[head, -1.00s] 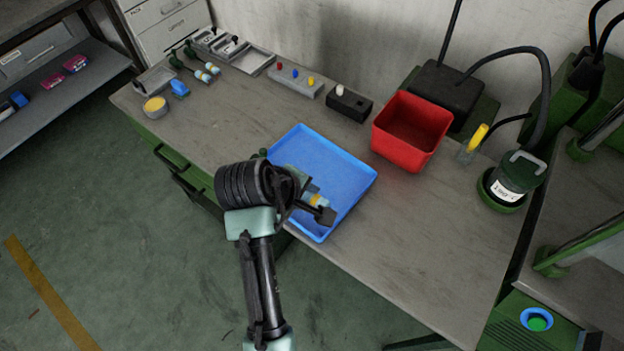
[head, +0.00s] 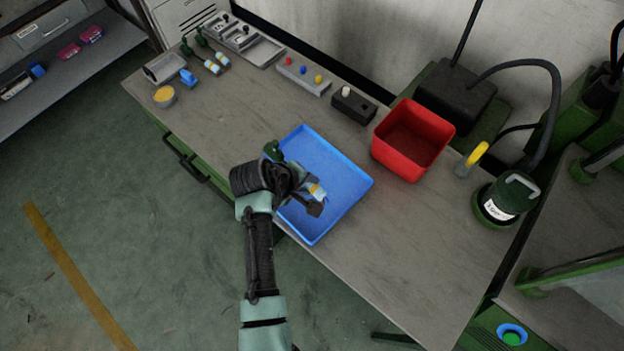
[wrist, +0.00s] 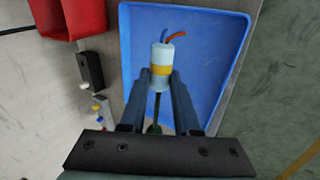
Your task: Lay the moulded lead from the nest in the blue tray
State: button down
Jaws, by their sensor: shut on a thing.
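The moulded lead (wrist: 160,60) has a pale blue-white body with a yellow band, blue and red wire ends, and a dark green part running back beneath my gripper. My gripper (wrist: 160,88) is shut on its body, one finger on each side. In the head view the lead's pale end (head: 317,191) shows beside my gripper (head: 308,196), and a dark green part (head: 273,150) shows beyond my wrist. The blue tray (head: 345,178) lies below them, its floor (wrist: 215,50) bare where visible. I cannot tell whether the lead touches the tray. My arm hides the tray's left side.
A red bin (head: 412,140) stands right of the tray. A black box (head: 353,104) and a grey block with coloured knobs (head: 303,76) stand behind. Two similar leads (head: 212,66) lie at the back left. The table between the tray and the leads is clear.

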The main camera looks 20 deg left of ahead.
jog(key=shift+r+p, duration=0.15)
jog(key=shift+p, duration=0.25)
jog(key=shift+f+b, duration=3.65)
jog(key=shift+f, duration=1.3)
